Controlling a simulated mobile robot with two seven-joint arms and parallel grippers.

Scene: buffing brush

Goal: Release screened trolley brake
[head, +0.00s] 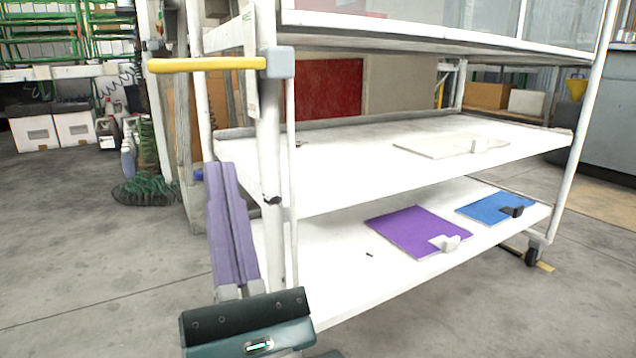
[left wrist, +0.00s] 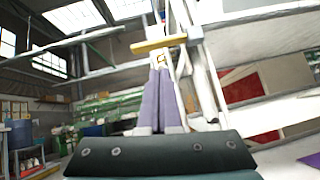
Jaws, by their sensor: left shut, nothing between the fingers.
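The white trolley (head: 430,165) stands in the head view, with white shelves and upright posts. A yellow lever (head: 205,64) sticks out level to the left from a pale grey block (head: 280,62) on its near left post. The lever also shows in the left wrist view (left wrist: 158,45), just beyond my fingertips. My left gripper (head: 225,168) has purple fingers pointing up, side by side, shut and empty. In the head view it is below the lever and left of the post, apart from the lever in the picture. My right gripper is in neither view.
A purple board (head: 410,228) and a blue board (head: 492,207) lie on the lower shelf; a pale board (head: 440,146) lies on the middle shelf. A green-bristled brush (head: 145,190) stands on the floor behind left. The grey floor (head: 90,270) at left is clear.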

